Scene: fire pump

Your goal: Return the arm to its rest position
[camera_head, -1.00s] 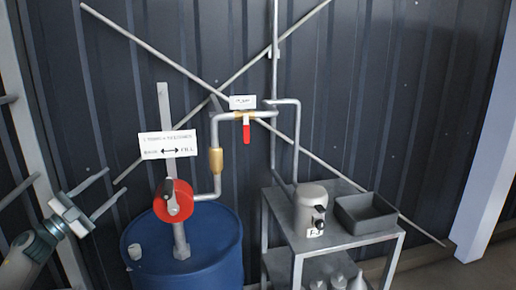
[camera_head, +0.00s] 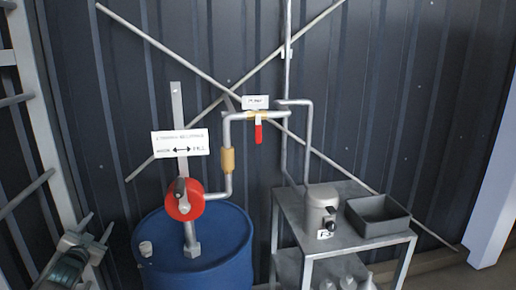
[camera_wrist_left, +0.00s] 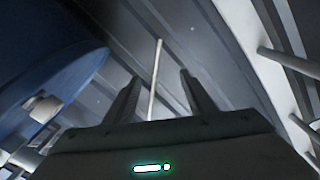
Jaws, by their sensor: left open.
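My left gripper (camera_head: 96,229) is at the lower left of the head view, left of the blue barrel and apart from it. Its two fingers are spread and nothing is between them. In the left wrist view its fingers (camera_wrist_left: 158,95) point toward the dark corrugated wall, with a thin pale bar visible in the gap. The blue barrel (camera_head: 225,250) also shows at the left of the wrist view (camera_wrist_left: 40,60). A red round pump part (camera_head: 184,204) with a grey handle stands on the barrel. My right gripper is not in view.
A metal frame (camera_head: 38,110) stands at the far left, close to my left gripper. Grey piping with a red-handled valve (camera_head: 258,133) rises from the pump. A metal table (camera_head: 350,238) at right holds a grey canister (camera_head: 321,208) and a dark tray (camera_head: 377,226).

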